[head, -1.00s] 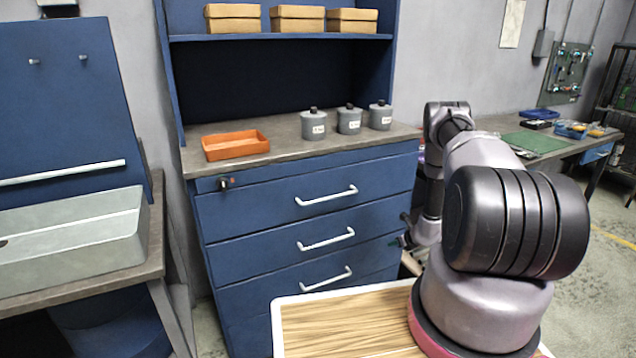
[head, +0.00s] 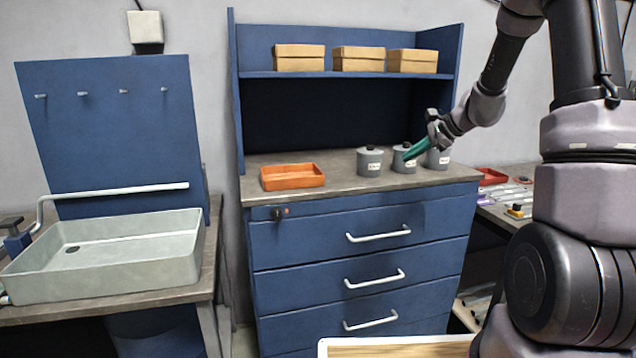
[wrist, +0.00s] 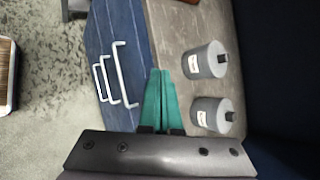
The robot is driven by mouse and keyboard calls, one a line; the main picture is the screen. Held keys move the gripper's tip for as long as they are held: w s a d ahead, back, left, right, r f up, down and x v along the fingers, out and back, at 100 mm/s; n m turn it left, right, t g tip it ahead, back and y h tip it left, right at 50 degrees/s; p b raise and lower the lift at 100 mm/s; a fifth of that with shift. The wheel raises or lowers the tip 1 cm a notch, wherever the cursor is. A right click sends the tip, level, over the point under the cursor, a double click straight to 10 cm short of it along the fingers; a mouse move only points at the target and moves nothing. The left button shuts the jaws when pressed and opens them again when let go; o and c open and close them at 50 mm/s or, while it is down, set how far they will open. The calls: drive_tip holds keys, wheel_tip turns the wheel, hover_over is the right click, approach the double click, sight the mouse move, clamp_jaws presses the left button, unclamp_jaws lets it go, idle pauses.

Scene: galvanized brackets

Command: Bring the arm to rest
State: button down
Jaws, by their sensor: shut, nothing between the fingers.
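My gripper (head: 416,150) shows in the head view at the end of my raised arm, in front of the grey canisters on the blue cabinet. Its teal fingers are together and hold nothing. In the wrist view my gripper (wrist: 160,74) points over the cabinet's front edge, between the drawer handles and the counter top. Two grey canisters (wrist: 205,61) (wrist: 212,115) lie to the right of the fingers there. In the head view the fingers partly cover the middle canister (head: 400,165) and the arm's end partly covers the right one.
The blue cabinet (head: 330,240) has an orange tray (head: 293,177) on its counter and cardboard boxes (head: 299,58) on its shelf. A grey sink (head: 110,262) stands on a bench at left. A workbench with small items (head: 515,205) is at right. Floor is open in the wrist view.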

drive_tip(key=s+a+r+n+h, duration=0.1)
drive_tip(key=s+a+r+n, duration=0.15)
drive_tip(key=s+r, duration=0.45)
drive_tip(key=s+a+r+n+h, duration=0.15)
drive_tip(key=s+r+n, duration=0.3)
drive_tip(key=s, duration=0.55)
drive_tip(key=s+d+r+n+h, duration=0.1)
drive_tip(key=s+n, duration=0.1)
drive_tip(key=s, duration=0.6)
drive_tip(key=s+d+r+n+t+h, duration=0.1)
drive_tip(key=s+r+n+h, duration=0.1)
drive_tip(key=s, duration=0.5)
drive_tip(key=shift+s+r+n, duration=0.3)
drive_tip(key=shift+s+n, duration=0.05)
drive_tip(key=shift+n, duration=0.25)
